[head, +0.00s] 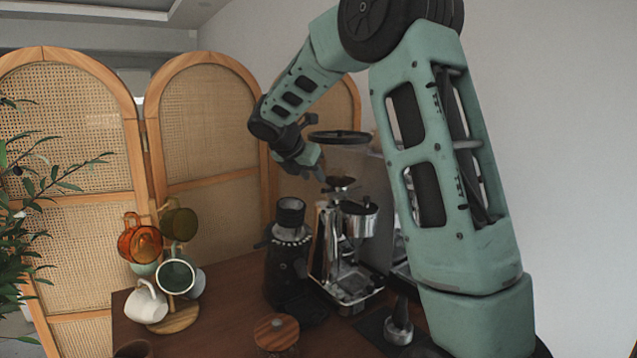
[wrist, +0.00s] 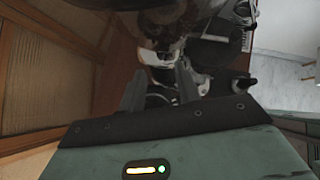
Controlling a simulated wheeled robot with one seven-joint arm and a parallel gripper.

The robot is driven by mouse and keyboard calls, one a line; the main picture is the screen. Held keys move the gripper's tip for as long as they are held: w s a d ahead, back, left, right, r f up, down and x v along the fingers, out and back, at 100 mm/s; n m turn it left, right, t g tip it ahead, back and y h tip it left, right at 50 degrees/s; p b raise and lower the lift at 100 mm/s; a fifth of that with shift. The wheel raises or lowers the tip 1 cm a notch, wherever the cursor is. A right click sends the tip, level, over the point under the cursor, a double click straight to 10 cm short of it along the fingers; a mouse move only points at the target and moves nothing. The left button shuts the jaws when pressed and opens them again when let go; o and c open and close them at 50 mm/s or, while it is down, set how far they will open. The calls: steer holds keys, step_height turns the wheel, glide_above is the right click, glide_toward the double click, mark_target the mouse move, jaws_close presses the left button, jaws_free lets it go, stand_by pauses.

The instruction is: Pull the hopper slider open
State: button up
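The grinder (head: 345,262) is a chrome machine on the wooden counter. Its clear hopper is hard to make out; a round black lid (head: 338,137) sits at the top and a dark collar (head: 341,184) at the neck. I cannot make out the slider itself. My gripper (head: 318,174) is at the left of the hopper, close to the neck. In the wrist view my gripper (wrist: 160,85) has its two fingers apart with nothing clearly held between them. Chrome grinder parts (wrist: 162,55) show just beyond the fingertips. I cannot tell whether a finger touches anything.
A black machine (head: 286,265) stands left of the grinder. A mug tree with several mugs (head: 176,277) is at the counter's left. A wooden-topped round item (head: 276,332) and a tamper (head: 398,325) are at the front. A rattan screen (head: 205,130) stands behind.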

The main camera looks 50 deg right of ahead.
mark_target(327, 190)
steer(key=shift+p+x, duration=0.3)
steer(key=shift+x, duration=2.45)
jaws_close()
